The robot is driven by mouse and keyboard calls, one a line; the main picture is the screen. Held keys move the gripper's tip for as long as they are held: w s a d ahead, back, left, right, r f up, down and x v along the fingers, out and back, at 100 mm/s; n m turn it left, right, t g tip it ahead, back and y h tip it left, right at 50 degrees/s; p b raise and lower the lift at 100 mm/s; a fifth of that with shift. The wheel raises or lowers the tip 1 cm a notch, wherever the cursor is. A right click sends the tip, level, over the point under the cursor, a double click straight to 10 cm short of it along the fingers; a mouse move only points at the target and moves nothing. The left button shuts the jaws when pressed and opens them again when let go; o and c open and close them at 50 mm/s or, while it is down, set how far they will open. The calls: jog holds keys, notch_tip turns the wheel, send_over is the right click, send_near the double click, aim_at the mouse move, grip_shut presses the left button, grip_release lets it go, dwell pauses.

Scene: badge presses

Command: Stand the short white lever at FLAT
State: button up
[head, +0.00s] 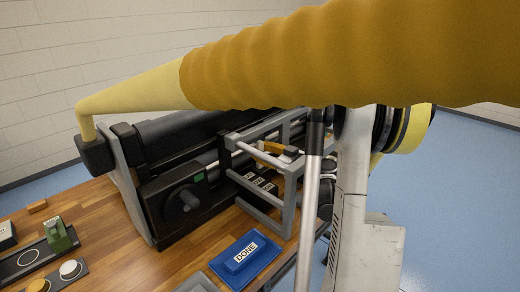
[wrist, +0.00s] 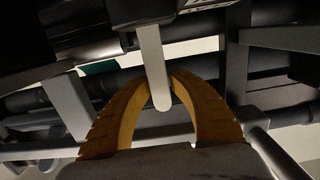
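In the wrist view the short white lever (wrist: 153,60) hangs from a dark block, its rounded end pointing down between my orange fingers. My gripper (wrist: 160,77) has one curved fingertip against each side of the lever and looks shut on it. In the head view my gripper (head: 277,149) is inside the grey frame (head: 292,185) at the right of the black press (head: 178,203); the lever is too small to make out there. Several small pale labels (head: 257,183) sit on the press below my gripper; I cannot read which is FLAT.
A big yellow bar with a ridged orange grip (head: 300,58) crosses above the press. A blue DONE tray (head: 262,262) lies on the wooden table (head: 110,255). A green block (head: 58,236) and a white disc (head: 70,268) are at left. Grey bars crowd my gripper.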

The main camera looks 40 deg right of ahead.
jog(key=shift+o, duration=1.1)
jog(key=shift+w, duration=0.15)
jog(key=shift+f, duration=0.1)
